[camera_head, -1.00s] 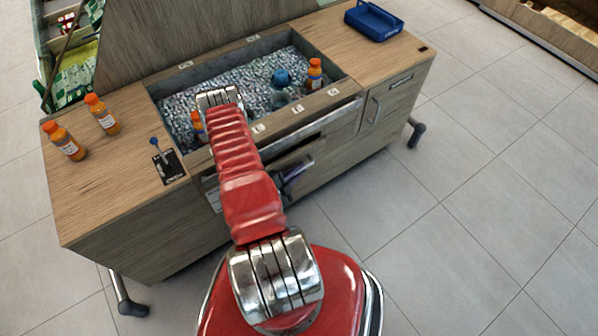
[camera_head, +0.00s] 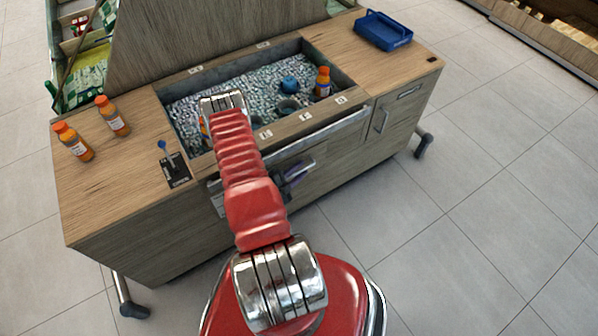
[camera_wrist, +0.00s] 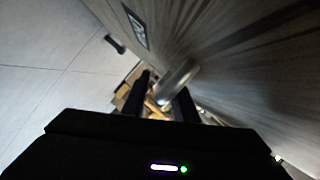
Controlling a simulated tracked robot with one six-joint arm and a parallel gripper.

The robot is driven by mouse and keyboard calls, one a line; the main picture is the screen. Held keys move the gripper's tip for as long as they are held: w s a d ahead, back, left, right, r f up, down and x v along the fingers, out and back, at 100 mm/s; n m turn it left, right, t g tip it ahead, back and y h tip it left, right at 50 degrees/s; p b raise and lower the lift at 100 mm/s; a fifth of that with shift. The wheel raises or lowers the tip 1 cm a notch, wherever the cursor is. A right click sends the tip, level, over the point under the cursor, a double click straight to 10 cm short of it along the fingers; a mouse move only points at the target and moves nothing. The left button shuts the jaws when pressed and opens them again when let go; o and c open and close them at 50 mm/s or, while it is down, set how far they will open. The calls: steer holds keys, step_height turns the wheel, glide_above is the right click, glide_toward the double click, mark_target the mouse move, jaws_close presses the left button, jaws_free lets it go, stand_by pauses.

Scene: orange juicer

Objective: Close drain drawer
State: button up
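The drain drawer (camera_head: 345,128) seems to be the long front with a grey metal edge below the ice well; my arm hides part of it. It appears to stand a little out from the cabinet, but how far I cannot tell. My gripper (camera_head: 298,172) is low in front of the cabinet, near this front, partly hidden by my red arm. In the wrist view my gripper's two dark fingers (camera_wrist: 163,102) are spread apart. A metal bar handle (camera_wrist: 178,78) shows at or beyond the gap between them; contact is unclear.
The wooden cabinet (camera_head: 100,205) holds an ice well (camera_head: 255,80) with a blue object and bottles. Orange bottles (camera_head: 112,115) stand at left, near a small blue lever (camera_head: 163,147). A blue tray (camera_head: 383,30) sits at right. A side door handle (camera_head: 381,120) faces front. The tiled floor (camera_head: 480,200) is clear.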

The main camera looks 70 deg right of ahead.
steer(key=shift+w+r, duration=0.1)
steer(key=v, duration=1.3)
steer(key=shift+a, duration=0.35)
steer(key=shift+w, duration=0.1)
stand_by(0.6)
